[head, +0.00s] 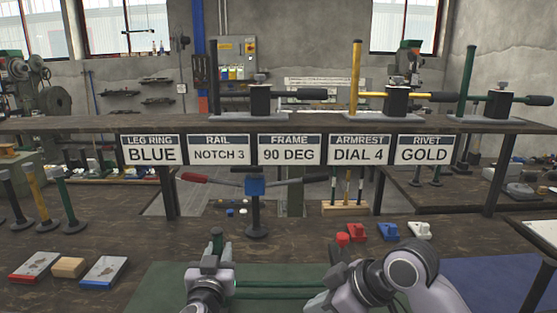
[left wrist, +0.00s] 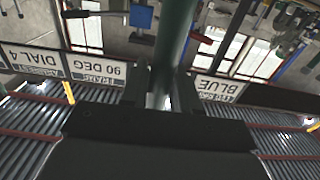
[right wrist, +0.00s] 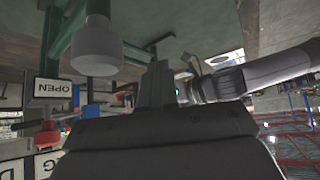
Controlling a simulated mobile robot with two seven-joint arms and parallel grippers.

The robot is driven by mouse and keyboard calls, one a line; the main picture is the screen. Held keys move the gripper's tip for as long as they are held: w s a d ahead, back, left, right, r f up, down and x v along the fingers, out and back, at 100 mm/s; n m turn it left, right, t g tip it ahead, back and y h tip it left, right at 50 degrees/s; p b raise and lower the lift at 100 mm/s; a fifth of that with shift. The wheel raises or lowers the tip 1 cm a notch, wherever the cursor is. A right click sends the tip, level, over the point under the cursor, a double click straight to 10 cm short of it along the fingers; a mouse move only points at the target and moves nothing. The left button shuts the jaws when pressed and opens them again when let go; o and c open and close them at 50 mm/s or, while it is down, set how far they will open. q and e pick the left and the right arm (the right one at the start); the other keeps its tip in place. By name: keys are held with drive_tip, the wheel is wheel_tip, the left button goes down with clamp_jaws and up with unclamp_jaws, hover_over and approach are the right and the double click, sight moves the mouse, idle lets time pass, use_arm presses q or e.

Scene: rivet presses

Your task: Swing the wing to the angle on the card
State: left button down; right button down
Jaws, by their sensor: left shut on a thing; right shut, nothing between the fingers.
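The FRAME card (head: 289,149) reads 90 DEG. A green tube frame (head: 262,284) lies at the front centre on a green mat (head: 160,280). Its upright green tube (head: 217,238) stands at the left gripper. My left gripper (head: 214,262) is shut on this tube, which also runs between the fingers in the left wrist view (left wrist: 172,45). My right gripper (right wrist: 156,85) is shut and empty in the right wrist view, near a green tube with a grey end cap (right wrist: 97,47). In the head view my right arm hides part of the frame. The wing's exact angle cannot be told.
Other cards hang along the shelf, such as BLUE (head: 150,149) and GOLD (head: 423,149). A blue-headed stand (head: 256,188) is behind the mat. Red (head: 358,231) and blue (head: 388,231) blocks sit at right. Blocks and posts stand at left.

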drive_tip(key=shift+a, duration=0.35)
wheel_tip(320, 180, up, 9)
idle(0.8)
